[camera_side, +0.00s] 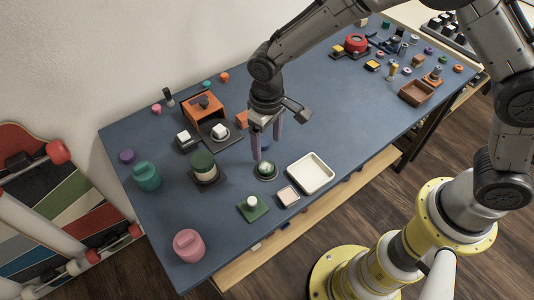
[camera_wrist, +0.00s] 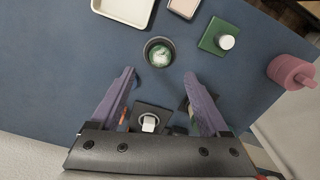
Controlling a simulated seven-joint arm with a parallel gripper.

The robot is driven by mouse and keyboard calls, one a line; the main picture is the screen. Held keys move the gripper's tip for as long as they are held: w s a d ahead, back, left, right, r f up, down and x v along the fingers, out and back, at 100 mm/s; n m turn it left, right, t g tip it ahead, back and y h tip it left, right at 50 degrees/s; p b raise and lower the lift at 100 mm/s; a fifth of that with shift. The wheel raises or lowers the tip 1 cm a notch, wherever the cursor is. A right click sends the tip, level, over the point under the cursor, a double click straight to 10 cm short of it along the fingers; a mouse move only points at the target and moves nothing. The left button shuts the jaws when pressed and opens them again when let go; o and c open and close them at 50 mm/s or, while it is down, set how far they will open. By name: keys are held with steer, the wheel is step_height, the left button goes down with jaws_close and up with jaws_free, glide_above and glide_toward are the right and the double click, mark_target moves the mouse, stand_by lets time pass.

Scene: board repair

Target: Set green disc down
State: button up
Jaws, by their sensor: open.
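A round greenish disc with a pale shine (camera_side: 265,167) lies inside a small dark round dish (camera_side: 265,177) on the blue table. In the wrist view the disc (camera_wrist: 160,53) sits in the dish (camera_wrist: 147,57) just beyond the fingertips. My gripper (camera_side: 267,149) hangs just behind and above the dish in the side view. Its two purple fingers are spread apart and hold nothing, as the wrist view of the gripper (camera_wrist: 160,76) also shows.
A cream tray (camera_side: 310,173) and a small pink tray (camera_side: 288,196) stand right of and in front of the dish. A green block with a white knob (camera_side: 252,207) is front left. A dark-green-topped jar (camera_side: 203,166) and an orange box (camera_side: 204,110) stand left.

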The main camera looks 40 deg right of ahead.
steer(key=s+d+r+m+t, duration=0.15)
steer(key=s+d+r, duration=0.25)
steer(key=d+r, duration=0.45)
steer(key=s+d+r+t, duration=0.2)
steer(key=s+d+r, duration=0.25)
steer(key=r, duration=0.65)
steer(key=s+d+t, duration=0.1)
steer(key=s+d, duration=0.3)
steer(key=s, duration=0.3)
steer(key=s+d+r+m+t, duration=0.1)
steer(key=s+d, duration=0.3)
steer(key=s, duration=0.2)
steer(key=shift+s+r, duration=0.25)
steer(key=shift+s, duration=0.15)
